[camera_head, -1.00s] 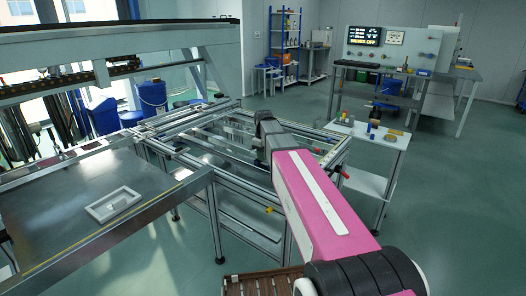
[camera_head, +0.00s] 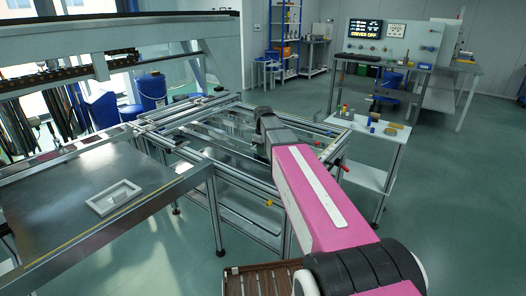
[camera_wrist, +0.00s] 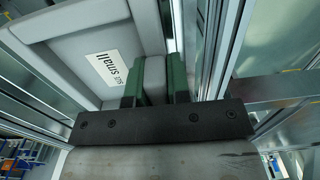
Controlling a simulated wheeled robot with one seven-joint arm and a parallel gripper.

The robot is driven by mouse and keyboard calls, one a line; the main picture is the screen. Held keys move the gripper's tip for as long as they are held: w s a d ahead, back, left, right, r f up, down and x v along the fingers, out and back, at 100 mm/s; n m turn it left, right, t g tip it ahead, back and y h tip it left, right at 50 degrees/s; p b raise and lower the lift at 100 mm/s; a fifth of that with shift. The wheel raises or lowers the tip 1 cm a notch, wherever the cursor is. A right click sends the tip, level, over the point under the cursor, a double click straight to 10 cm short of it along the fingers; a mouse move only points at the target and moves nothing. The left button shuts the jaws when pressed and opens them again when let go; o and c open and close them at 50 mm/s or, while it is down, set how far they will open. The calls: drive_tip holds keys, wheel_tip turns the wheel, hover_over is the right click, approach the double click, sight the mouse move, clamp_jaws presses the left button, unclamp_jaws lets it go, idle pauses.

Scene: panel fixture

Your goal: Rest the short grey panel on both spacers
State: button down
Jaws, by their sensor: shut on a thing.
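In the wrist view a grey panel (camera_wrist: 88,62) with a raised rim carries a white label reading "SUS small". My gripper (camera_wrist: 155,82) has green fingers on either side of a grey part at the panel's edge and is shut on it. In the head view my gripper is mostly hidden by my dark wrist and pink arm, which reach over the aluminium-profile fixture (camera_head: 222,194). I cannot make out the two spacers in either view, nor whether the panel touches anything below.
Metal rails (camera_wrist: 215,45) run close to the right of my gripper in the wrist view. A grey steel table (camera_head: 60,205) with a light rectangular frame (camera_head: 115,197) stands left. A small white side table (camera_head: 378,137) with small parts stands right. Open floor lies beyond.

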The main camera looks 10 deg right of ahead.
drive_tip(key=shift+f, duration=0.2)
drive_tip(key=c, duration=1)
unclamp_jaws()
